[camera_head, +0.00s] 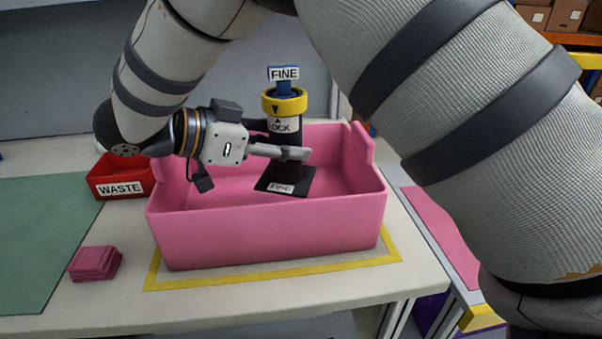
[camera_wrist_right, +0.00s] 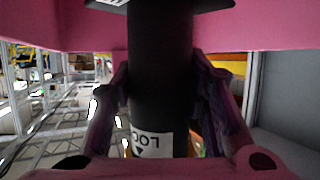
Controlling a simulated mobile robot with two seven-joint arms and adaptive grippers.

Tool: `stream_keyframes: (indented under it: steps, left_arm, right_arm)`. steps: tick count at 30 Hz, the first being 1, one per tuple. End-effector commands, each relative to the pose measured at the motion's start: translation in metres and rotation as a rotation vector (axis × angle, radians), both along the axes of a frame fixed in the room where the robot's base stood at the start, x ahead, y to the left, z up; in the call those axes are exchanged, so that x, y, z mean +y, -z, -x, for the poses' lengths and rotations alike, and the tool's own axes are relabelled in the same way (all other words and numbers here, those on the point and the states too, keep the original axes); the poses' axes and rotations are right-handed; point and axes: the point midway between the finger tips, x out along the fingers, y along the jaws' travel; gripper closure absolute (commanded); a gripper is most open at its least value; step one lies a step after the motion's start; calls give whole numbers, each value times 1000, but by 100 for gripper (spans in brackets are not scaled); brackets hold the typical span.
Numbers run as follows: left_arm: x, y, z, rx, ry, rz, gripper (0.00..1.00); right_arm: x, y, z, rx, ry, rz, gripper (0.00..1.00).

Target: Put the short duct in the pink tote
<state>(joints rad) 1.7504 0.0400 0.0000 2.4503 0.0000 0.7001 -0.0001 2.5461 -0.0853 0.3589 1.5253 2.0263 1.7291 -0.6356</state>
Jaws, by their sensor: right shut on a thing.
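The short duct, which I take to be the upright black tube (camera_head: 287,172) with a yellow collar, a blue top marked FINE, a LOCK label and a square black foot plate, stands within the outline of the pink tote (camera_head: 270,233). My right gripper (camera_head: 292,153) is shut on the tube below the collar, coming from the left. In the right wrist view the tube (camera_wrist_right: 160,75) lies between the two fingers, its foot plate at the top edge. I cannot tell whether the plate touches the tote floor. My left gripper is not in view.
The tote stands inside a yellow outline (camera_head: 270,274) on the pale table. A red WASTE bin (camera_head: 115,178) stands to its left, pink pads (camera_head: 95,262) lie at front left, and a green mat (camera_head: 35,235) covers the far left. My right arm hides much of the right side.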

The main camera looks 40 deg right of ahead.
Motion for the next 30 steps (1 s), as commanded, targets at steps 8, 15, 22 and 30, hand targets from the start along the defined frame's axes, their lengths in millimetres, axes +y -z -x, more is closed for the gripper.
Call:
stream_keyframes:
  steps: [8, 15, 22, 30]
  left_arm:
    - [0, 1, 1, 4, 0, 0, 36]
    - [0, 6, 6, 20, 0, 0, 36]
    - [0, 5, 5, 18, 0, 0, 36]
    - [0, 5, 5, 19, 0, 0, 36]
  right_arm:
    - [-30, 38, 1, 5, 0, 1, 91]
    - [-36, 77, 2, 7, 0, 2, 91]
    - [-35, 76, 2, 1, 1, 1, 91]
    - [-35, 79, 2, 1, 1, 1, 40]
